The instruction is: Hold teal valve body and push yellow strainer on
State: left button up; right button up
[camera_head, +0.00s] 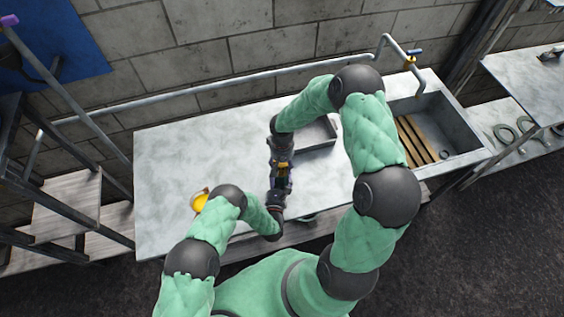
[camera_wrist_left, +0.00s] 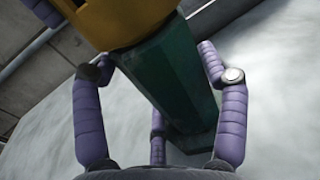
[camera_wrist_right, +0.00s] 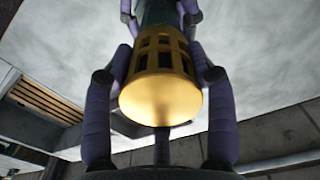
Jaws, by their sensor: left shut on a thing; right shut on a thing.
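The teal valve body (camera_wrist_left: 172,88) is a long dark-teal block, held between the purple fingers of my left gripper (camera_wrist_left: 157,65). The yellow strainer (camera_wrist_right: 163,85) is a slotted cup with a round closed end, held between the fingers of my right gripper (camera_wrist_right: 162,75). The strainer's far end meets the teal body (camera_wrist_right: 157,12) in the right wrist view, roughly in line. The left wrist view also shows the yellow part (camera_wrist_left: 122,18) against the body's end. How deeply they are joined is hidden. In the head view both grippers meet above the worktop, mostly covering the parts.
A shallow grey tray (camera_head: 318,133) lies on the pale worktop (camera_head: 190,150), behind my right arm. A yellow round object (camera_head: 200,201) is near the front left. A sink (camera_head: 455,130) with wooden slats (camera_head: 416,138) is at the right. The worktop's left half is mostly clear.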

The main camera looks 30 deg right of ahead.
jog(key=shift+f, duration=0.2)
dwell(0.5)
jog(key=o, duration=1.5)
jog(key=shift+c, duration=0.2)
jog(key=shift+r, duration=0.1)
jog(key=shift+r, duration=1.4)
jog(key=shift+r, duration=0.15)
jog(key=shift+r, duration=3.85)
